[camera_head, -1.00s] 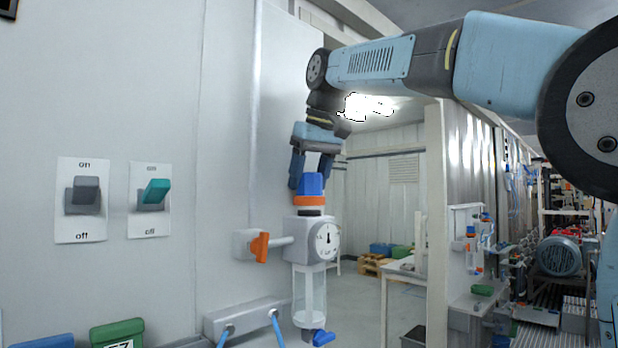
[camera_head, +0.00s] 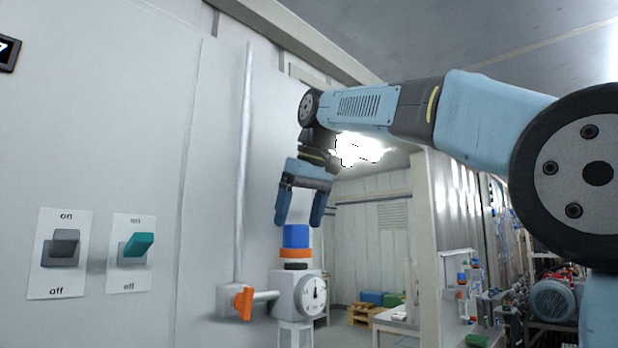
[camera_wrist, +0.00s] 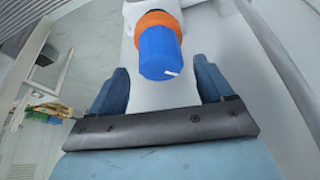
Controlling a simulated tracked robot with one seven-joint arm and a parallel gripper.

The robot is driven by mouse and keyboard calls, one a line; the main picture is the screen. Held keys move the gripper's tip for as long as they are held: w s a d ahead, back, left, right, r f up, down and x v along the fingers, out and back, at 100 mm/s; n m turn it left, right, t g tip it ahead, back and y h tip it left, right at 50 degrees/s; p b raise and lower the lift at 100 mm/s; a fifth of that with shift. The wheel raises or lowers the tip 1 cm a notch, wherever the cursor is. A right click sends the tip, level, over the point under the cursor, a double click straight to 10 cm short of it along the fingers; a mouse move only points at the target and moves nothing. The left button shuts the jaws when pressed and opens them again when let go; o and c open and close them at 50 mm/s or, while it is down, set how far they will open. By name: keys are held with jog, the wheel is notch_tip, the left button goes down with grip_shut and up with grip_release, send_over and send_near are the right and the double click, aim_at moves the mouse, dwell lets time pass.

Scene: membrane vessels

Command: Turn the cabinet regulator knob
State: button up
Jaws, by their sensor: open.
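The regulator knob (camera_head: 296,236) is a blue cap on an orange ring (camera_head: 295,253), on top of a white regulator body (camera_head: 283,284) with a round dial gauge (camera_head: 312,295). My gripper (camera_head: 298,224) points down with its two fingers apart, just above the knob and not closed on it. In the wrist view the blue knob (camera_wrist: 158,52) shows between and beyond the open fingers of my gripper (camera_wrist: 163,80), with a small white mark on its top. The fingers do not appear to touch it.
An orange valve handle (camera_head: 243,302) sits left of the regulator on a pipe. A grey switch (camera_head: 62,248) and a green switch (camera_head: 137,244) are on the cabinet wall at left. An open doorway with a pallet (camera_head: 364,313) and a table (camera_head: 400,320) lies behind at right.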

jog(key=v, duration=1)
jog(key=shift+s+r, duration=0.15)
jog(key=shift+r, duration=0.05)
jog(key=s+d+f+m+h, duration=0.1)
jog(key=s+d+f, duration=0.5)
jog(key=f, duration=0.8)
jog(key=s+d+f+m+t+h, duration=0.1)
jog(key=s+d+f+m, duration=0.3)
jog(key=d+f, duration=0.5)
jog(key=s+d+f+m+t, duration=0.1)
jog(key=s+d+f, duration=0.6)
jog(key=f, duration=1.3)
jog(key=shift+s+d+f+m+h, duration=0.35)
jog(key=shift+d+m, duration=0.25)
jog(key=shift+m, duration=0.2)
